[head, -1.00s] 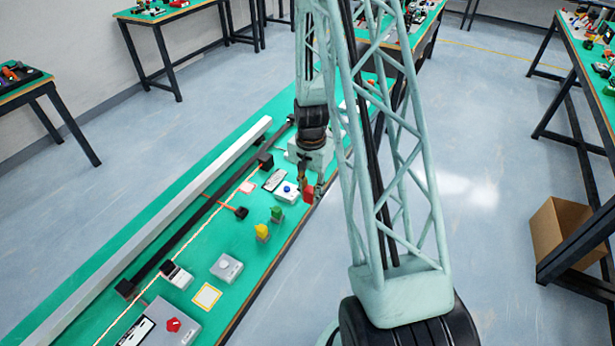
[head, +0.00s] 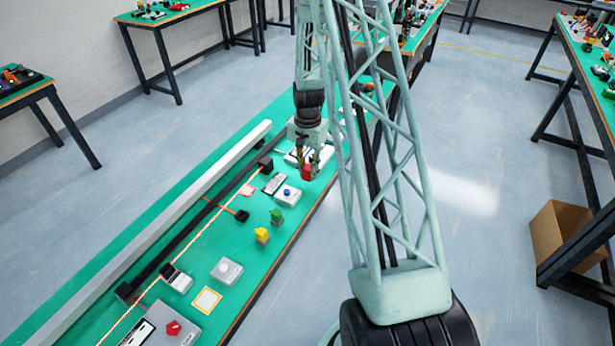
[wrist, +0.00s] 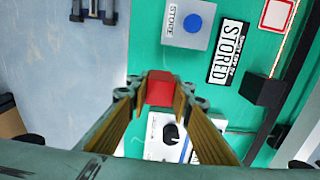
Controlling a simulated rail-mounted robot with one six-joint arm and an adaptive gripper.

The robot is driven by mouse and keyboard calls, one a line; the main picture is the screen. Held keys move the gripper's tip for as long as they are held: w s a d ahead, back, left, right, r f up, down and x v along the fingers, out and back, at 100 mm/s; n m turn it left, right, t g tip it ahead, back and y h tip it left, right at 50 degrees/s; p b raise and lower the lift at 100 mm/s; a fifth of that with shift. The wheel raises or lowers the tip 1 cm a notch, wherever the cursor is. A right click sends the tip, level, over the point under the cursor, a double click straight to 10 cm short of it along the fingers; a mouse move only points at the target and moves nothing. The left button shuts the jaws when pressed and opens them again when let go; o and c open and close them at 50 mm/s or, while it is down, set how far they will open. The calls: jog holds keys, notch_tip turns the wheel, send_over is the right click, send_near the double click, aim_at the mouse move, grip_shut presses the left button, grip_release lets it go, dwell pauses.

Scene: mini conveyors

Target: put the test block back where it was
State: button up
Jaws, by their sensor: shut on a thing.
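The red block (head: 306,173) is held between the fingers of my gripper (head: 310,161), above the right edge of the green bench. The wrist view also shows the red block (wrist: 160,89) between the two fingertips of my gripper (wrist: 160,82). Below it in that view are green bench top and a white device with a black knob (wrist: 170,134). A white pad with a red outline (head: 247,190) lies bare beside the conveyor, and also shows in the wrist view (wrist: 277,14). A pad with a yellow outline (head: 206,300) lies bare nearer the front.
A box with a blue button (head: 288,194) and a "STORED" sign (head: 274,182) stand close to my gripper. A green block (head: 277,217) and a yellow block (head: 262,236) stand nearer the front. The conveyor (head: 190,235) runs along the bench's left side.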

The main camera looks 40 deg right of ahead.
aim_at(308, 176)
jog(key=shift+w+d, duration=0.15)
jog(key=shift+w, duration=0.05)
jog(key=shift+w+d, duration=0.1)
jog(key=shift+w+d, duration=0.15)
jog(key=shift+w+f, duration=0.1)
jog(key=shift+f, duration=1.7)
jog(key=shift+f, duration=0.15)
jog(key=o, duration=1)
jog(key=shift+c, duration=0.2)
jog(key=shift+r, duration=0.2)
jog(key=shift+r, duration=5.95)
